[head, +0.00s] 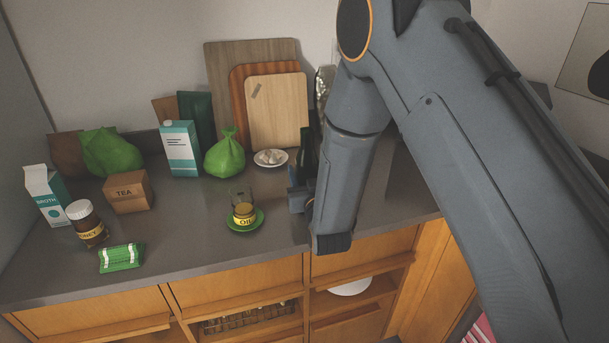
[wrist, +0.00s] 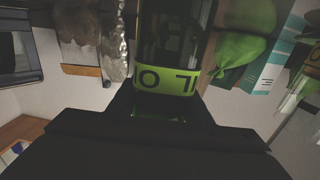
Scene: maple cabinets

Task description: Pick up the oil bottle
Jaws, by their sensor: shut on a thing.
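The oil bottle (wrist: 165,82) is dark and glassy with a yellow-green band. The band's letters appear upside down in the wrist view and fit "OIL". It fills the upper middle of that view, between the jaws of my gripper (wrist: 165,108), which is shut on it. In the head view my gripper (head: 298,195) is partly hidden by my arm, at the right part of the counter. The held bottle is mostly hidden there. I cannot tell whether its base touches the counter.
A small yellow-labelled jar (head: 244,213) stands on a green saucer (head: 258,224), left of my gripper, with a clear glass (head: 238,193) behind it. A garlic plate (head: 283,160), cutting boards (head: 277,115), and a green bag (head: 225,158) stand behind. The counter's front middle is clear.

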